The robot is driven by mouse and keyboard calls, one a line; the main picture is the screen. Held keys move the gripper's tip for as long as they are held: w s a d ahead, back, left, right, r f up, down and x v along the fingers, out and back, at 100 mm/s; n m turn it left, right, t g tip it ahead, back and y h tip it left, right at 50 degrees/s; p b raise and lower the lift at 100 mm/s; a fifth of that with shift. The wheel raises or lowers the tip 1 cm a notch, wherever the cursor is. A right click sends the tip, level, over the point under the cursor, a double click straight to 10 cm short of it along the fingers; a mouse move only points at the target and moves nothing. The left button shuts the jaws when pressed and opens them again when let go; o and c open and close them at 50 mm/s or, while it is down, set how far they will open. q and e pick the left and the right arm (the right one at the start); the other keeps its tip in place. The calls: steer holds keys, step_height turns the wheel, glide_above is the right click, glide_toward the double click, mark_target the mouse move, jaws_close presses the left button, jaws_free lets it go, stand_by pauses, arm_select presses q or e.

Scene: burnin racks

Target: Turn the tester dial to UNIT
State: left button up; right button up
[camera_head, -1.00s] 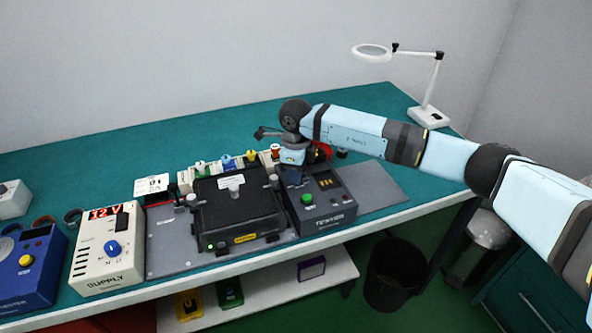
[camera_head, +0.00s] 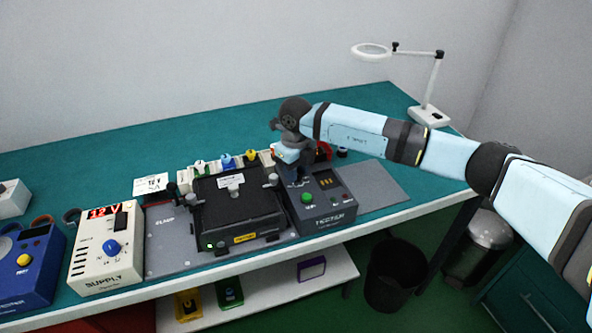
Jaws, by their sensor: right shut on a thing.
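The tester (camera_head: 325,211) is a dark grey box at the right end of the test plate, with a green button (camera_head: 308,198) and small orange display marks on top. My right gripper (camera_head: 295,172) points down over the tester's back left part. It is shut on the tester dial, which the gripper and wrist hide, so the dial's pointer and setting cannot be read. My left gripper is not in view.
A black fixture (camera_head: 238,207) stands just left of the tester. A cream supply box (camera_head: 107,250) reading 12 V and a blue tester box (camera_head: 28,265) are further left. A magnifier lamp (camera_head: 428,117) stands at the back right. A grey mat (camera_head: 375,187) is bare.

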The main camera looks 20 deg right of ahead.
steer(key=m, duration=0.4)
steer(key=shift+r+m, duration=0.1)
steer(key=shift+m, duration=0.3)
steer(key=m, duration=0.3)
steer(key=shift+m+p, duration=0.3)
steer(key=shift+m, duration=0.8)
steer(key=o, duration=0.6)
steer(key=shift+o, duration=0.2)
steer(key=shift+r, duration=0.1)
step_height(320, 180, up, 14)
steer(key=shift+f, duration=0.2)
